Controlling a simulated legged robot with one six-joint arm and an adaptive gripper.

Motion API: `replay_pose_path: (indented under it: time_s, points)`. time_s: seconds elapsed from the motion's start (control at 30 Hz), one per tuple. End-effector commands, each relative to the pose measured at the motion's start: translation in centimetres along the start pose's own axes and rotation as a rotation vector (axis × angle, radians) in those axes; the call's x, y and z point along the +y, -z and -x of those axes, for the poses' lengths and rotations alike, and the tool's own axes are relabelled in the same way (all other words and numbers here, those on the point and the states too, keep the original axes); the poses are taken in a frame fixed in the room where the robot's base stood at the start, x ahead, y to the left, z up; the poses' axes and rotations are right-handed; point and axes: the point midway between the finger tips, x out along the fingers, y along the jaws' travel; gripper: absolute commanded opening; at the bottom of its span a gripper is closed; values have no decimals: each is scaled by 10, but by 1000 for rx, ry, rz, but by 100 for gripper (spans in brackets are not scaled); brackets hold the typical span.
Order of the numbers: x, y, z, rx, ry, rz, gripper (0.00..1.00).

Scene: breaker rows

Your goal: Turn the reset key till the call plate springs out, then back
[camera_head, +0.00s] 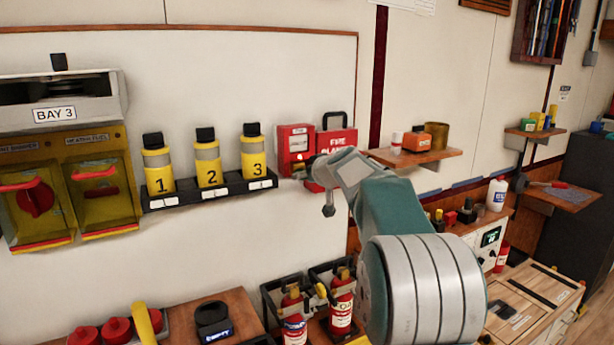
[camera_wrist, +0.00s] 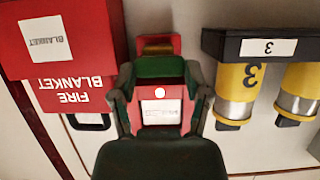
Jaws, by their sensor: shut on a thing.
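The red call point box (camera_head: 296,143) is on the wall right of the yellow bottles. In the wrist view, upside down, its white call plate (camera_wrist: 160,114) shows between my finger links, with a small bright light on the box. I cannot tell whether the plate is in or out. My gripper (camera_wrist: 159,68) is at the box's lower edge, its fingertips drawn together and shut on the reset key. The key is mostly hidden by the fingertips; a small olive and red piece (camera_wrist: 156,45) shows just beyond them. The key's angle cannot be read.
A red fire blanket box (camera_head: 337,143) hangs close beside the call point, right of it in the head view. A black rack (camera_head: 211,192) with three numbered yellow bottles is at left. A wooden shelf (camera_head: 428,158) juts out at right.

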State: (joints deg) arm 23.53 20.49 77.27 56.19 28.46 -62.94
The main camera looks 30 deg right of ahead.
Motion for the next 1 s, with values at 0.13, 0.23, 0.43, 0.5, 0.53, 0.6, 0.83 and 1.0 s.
replay_pose_path:
  time_s: [0.13, 0.23, 0.43, 0.5, 0.53, 0.6, 0.83, 1.0]
  points:
    - [0, -1, -1, -3, 47, -108, 16]
    - [2, -2, -2, -3, 128, -309, 16]
    - [2, -2, -2, -4, 288, -694, 16]
    - [3, -2, -2, -4, 340, -821, 16]
    - [3, -1, -1, -3, 362, -874, 16]
    - [3, -1, -1, -4, 413, -996, 16]
    - [2, 1, 0, -2, 522, -1257, 16]
    - [2, 2, 0, 0, 525, -1261, 16]
